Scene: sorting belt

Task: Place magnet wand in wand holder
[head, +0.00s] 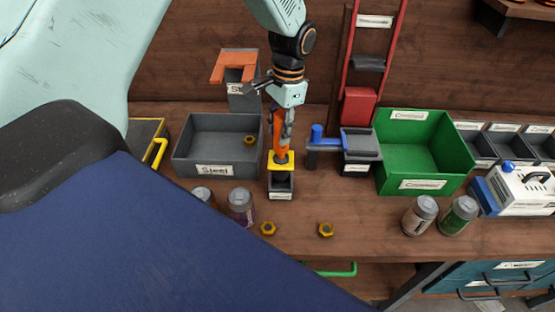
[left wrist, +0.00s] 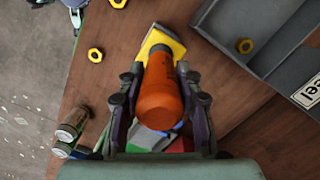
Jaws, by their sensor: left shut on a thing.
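The magnet wand, an orange rod (head: 280,140), stands about upright in my left gripper (head: 284,124). The gripper is shut on it, with a finger on each side in the left wrist view (left wrist: 160,85), where the wand's orange end (left wrist: 162,105) faces the camera. The wand holder is a small dark box with a yellow top and a white label (head: 281,187). Its yellow top (left wrist: 165,40) also shows in the left wrist view. The wand's lower end meets the yellow top; how deep it sits is hidden. My right gripper is not in view.
A grey steel bin (head: 193,155) with a nut (head: 249,140) stands left of the holder. A blue-handled piece (head: 318,137) and a green bin (head: 445,160) stand right.

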